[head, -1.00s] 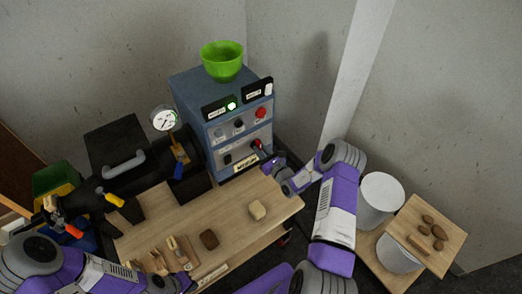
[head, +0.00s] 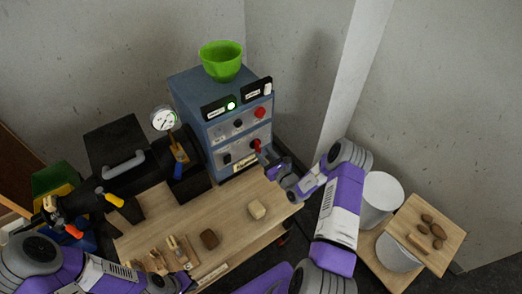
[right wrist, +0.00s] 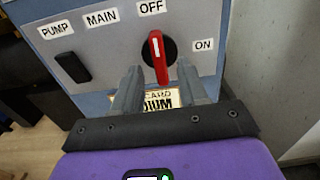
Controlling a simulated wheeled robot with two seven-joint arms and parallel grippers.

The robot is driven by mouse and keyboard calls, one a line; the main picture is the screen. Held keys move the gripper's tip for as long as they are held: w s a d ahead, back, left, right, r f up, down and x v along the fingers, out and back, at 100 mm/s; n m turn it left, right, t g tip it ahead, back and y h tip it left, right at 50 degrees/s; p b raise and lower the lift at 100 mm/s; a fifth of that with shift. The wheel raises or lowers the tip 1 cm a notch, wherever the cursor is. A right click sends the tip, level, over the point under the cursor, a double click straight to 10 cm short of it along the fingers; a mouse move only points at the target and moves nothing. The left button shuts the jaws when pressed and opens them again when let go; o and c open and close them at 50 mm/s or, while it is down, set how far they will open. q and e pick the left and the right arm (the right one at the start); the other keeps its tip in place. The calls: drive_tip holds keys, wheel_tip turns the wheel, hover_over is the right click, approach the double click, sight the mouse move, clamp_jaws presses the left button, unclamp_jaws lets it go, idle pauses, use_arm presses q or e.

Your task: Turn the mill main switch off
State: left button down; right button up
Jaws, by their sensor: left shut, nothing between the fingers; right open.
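The blue-grey mill control cabinet (head: 206,98) stands at the back of the table. Its main switch, a red handle on a black round base (right wrist: 157,57), shows large in the right wrist view between the MAIN, OFF and ON labels. The handle stands nearly upright, its white mark up toward OFF. The switch is small in the head view (head: 257,145). My right gripper (right wrist: 157,72) is open, its fingers just below and to either side of the handle, with no clear contact. It also shows in the head view (head: 266,156). My left gripper (head: 182,284) is shut and empty at the bottom edge.
A black PUMP switch (right wrist: 73,67) sits left of the main switch. A green lamp (head: 231,105) is lit on the cabinet; a green bowl (head: 222,60) is on top. A black machine (head: 125,155) stands left.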

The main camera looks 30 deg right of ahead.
drive_tip(key=s, duration=0.4)
drive_tip(key=shift+s+d, duration=0.15)
drive_tip(key=s+a+f+n+g+y, duration=0.2)
drive_tip(key=s+a+n+g+y, duration=0.35)
drive_tip(key=a, duration=0.55)
drive_tip(key=s+a+f+n+g+y, duration=0.2)
drive_tip(key=s+a+n+g+y, duration=0.3)
drive_tip(key=a, duration=0.6)
drive_tip(key=s+a+f+n+g+h, duration=0.2)
drive_tip(key=s+n, duration=0.4)
drive_tip(key=n, duration=0.5)
drive_tip(key=s+a+f+n+g+h+b, duration=0.1)
drive_tip(key=s+f+n+g+h, duration=0.3)
drive_tip(key=s+n, duration=0.3)
drive_tip(key=n+g+h, duration=0.1)
drive_tip(key=n, duration=0.2)
drive_tip(key=shift+a+f+n, duration=0.3)
drive_tip(key=shift+a+n, duration=0.05)
drive_tip(key=shift+a, duration=0.05)
